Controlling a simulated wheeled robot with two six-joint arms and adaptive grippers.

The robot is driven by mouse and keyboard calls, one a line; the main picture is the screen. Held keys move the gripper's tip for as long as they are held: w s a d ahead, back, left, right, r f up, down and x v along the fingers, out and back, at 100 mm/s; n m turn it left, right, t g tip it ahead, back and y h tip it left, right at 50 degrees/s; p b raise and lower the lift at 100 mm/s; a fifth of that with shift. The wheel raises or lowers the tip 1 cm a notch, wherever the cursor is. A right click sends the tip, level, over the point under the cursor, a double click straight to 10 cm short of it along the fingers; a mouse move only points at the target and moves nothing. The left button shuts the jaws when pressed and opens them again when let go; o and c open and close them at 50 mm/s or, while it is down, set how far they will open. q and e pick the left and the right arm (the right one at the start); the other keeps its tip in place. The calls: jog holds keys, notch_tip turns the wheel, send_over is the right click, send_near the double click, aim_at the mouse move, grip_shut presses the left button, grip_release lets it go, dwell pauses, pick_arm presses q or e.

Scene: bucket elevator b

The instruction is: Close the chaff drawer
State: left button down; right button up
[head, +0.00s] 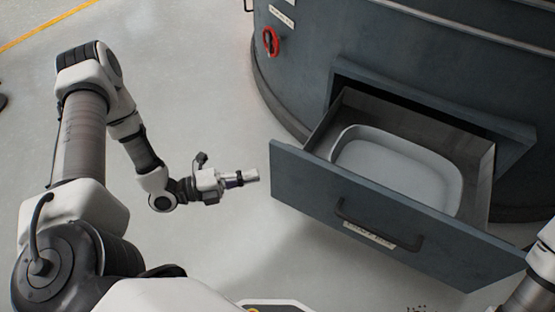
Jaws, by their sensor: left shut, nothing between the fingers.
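The chaff drawer (298,186) is a dark blue-grey drawer pulled well out of the round machine base. Its front panel has a black bar handle (378,222) and a white label below the handle. A pale grey tray (400,172) sits inside it. My left gripper (256,175) is shut and empty, just left of the drawer's left front corner, with a small gap seen between them. My right arm shows only in part at the lower right edge, and its gripper is out of view.
The round blue-grey machine (430,50) stands behind the drawer. A red rotary switch (271,41) is on its left side. The grey floor (190,60) left of the machine is clear, with a yellow line (45,26) at the far left.

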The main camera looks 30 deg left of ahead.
aim_at(294, 157)
pick_arm(q)
jog(key=w+d+b, duration=0.1)
jog(key=w, duration=0.1)
jog(key=w+d+b, duration=0.1)
jog(key=w, duration=0.2)
jog(key=w+d+b, duration=0.1)
jog(key=w+d, duration=0.1)
jog(key=shift+w+d, duration=0.1)
jog(key=shift+w, duration=0.55)
jog(key=shift+w, duration=0.1)
